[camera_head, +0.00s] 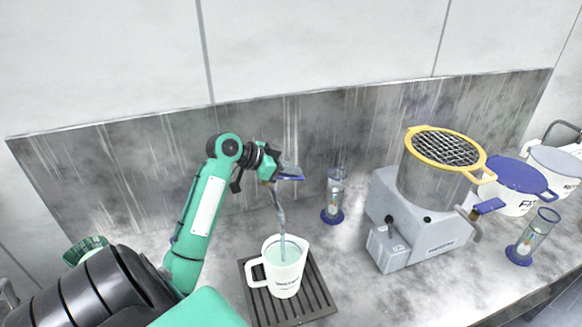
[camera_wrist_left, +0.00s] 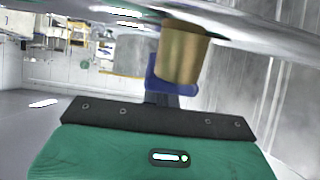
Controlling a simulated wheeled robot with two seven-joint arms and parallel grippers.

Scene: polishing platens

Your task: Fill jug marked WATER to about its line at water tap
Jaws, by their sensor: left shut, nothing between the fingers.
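A white jug (camera_head: 286,270) with a handle on its left stands upright on a dark slatted drain grate (camera_head: 318,292). Dark lettering on its front is too small to read. A stream of water (camera_head: 281,218) falls from the tap into it, and pale water shows inside below the rim. My left gripper (camera_head: 277,172) is up at the tap's blue lever (camera_head: 291,179), hiding most of the tap. The brass tap body (camera_wrist_left: 183,55) and blue lever (camera_wrist_left: 172,82) show just past my shut left gripper (camera_wrist_left: 174,100) in the left wrist view. My right gripper is out of view.
A grey machine (camera_head: 420,245) with a yellow-rimmed mesh-topped pot (camera_head: 412,175) stands right of the jug. Clear cylinders with blue bases stand behind (camera_head: 333,200) and at the right (camera_head: 532,240). A blue-lidded pot (camera_head: 518,177) is further right. A metal splash panel (camera_head: 120,180) runs behind.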

